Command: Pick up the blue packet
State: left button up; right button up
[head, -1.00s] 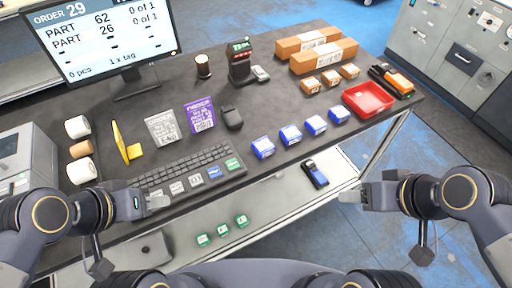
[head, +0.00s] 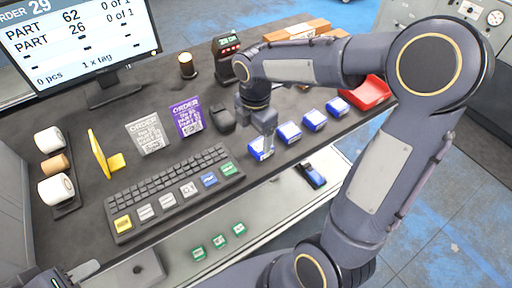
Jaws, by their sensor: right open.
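Several blue-and-white packets stand in a row on the dark tabletop: the leftmost packet (head: 256,149), then a second packet (head: 289,133), a third packet (head: 314,120) and the rightmost packet (head: 338,107). My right gripper (head: 266,147) points down at the leftmost packet, with its open fingers overlapping that packet's right side in the picture. Whether they touch it cannot be told. My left gripper (head: 88,269) is low at the left, in front of the keyboard and away from the packets; its finger gap is not clear.
A keyboard (head: 170,195) lies left of the packets, and a black scanner-like object (head: 222,118) stands behind them. A red tray (head: 368,93) is partly hidden by my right arm. A lower shelf holds a blue-and-black device (head: 312,175) and several green-and-white tags (head: 219,241).

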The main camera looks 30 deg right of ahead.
aim_at(258, 147)
jog(key=f, duration=0.5)
jog(key=shift+s+d, duration=0.2)
jog(key=shift+d, duration=0.05)
jog(key=shift+r, duration=0.1)
jog(key=c, duration=1.2)
